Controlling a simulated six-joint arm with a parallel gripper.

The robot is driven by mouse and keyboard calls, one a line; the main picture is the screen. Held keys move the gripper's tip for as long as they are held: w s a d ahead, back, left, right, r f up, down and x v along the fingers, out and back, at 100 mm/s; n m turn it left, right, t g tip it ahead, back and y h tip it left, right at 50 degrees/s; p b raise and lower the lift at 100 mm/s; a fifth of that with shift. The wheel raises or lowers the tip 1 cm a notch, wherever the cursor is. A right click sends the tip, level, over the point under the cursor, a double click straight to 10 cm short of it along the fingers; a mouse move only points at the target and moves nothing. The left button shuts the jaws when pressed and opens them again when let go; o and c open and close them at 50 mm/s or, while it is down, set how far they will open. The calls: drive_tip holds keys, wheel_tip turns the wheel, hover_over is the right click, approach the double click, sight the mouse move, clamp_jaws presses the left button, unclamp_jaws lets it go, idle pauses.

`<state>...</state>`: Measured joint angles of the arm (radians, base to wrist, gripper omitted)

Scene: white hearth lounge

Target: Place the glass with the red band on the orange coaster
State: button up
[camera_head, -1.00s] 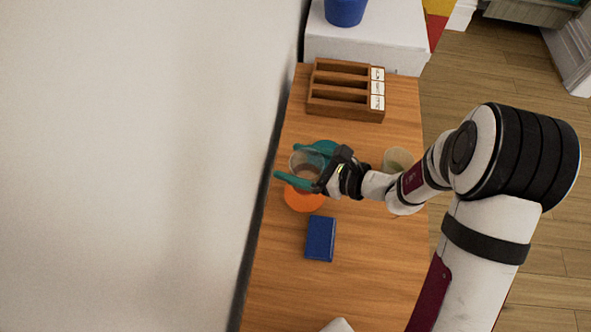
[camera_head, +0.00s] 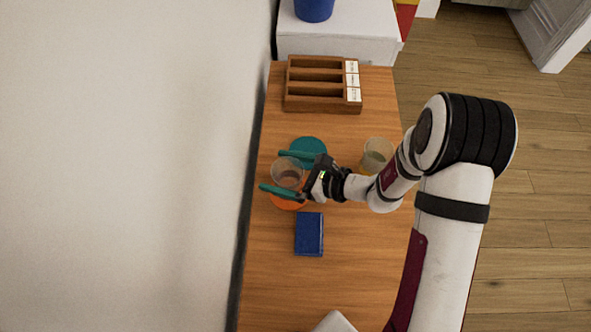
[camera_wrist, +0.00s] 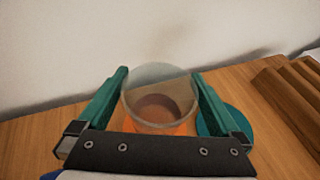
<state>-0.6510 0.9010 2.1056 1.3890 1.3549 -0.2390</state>
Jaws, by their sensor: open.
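A clear glass (camera_head: 288,174) stands upright between the two teal fingers of my gripper (camera_head: 273,170), at the orange coaster (camera_head: 287,204). My gripper is open, with a finger on each side of the glass. In the wrist view the glass (camera_wrist: 160,98) is between the spread fingers (camera_wrist: 159,73), and orange shows around and through its base. It appears to be on the coaster, but its bottom edge is partly hidden by my gripper. A reddish-brown tone shows low in the glass; the band itself is not clear.
A teal coaster (camera_head: 309,150) lies just beyond the gripper. A second glass (camera_head: 377,155) with yellow at its base stands to the right. A blue book (camera_head: 309,234) lies nearer. A wooden divided tray (camera_head: 320,107) is at the far end. The wall is close on the left.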

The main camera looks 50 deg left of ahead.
drive_tip(key=v, duration=1.1)
drive_tip(key=s+d+r+n+h, duration=0.4)
drive_tip(key=d+r+n, duration=0.1)
drive_tip(key=d+r, duration=0.45)
drive_tip(key=s+d+r+n+t+h, duration=0.1)
drive_tip(key=s+d+t+h, duration=0.1)
drive_tip(key=d, duration=0.6)
drive_tip(key=s+d+r+n+t+h, duration=0.1)
drive_tip(key=s+d+t+h, duration=0.1)
drive_tip(key=d, duration=0.6)
drive_tip(key=t+h, duration=0.1)
drive_tip(key=h, duration=0.1)
drive_tip(key=shift+s+d+n+h, duration=0.2)
drive_tip(key=shift+s+n+h, duration=0.2)
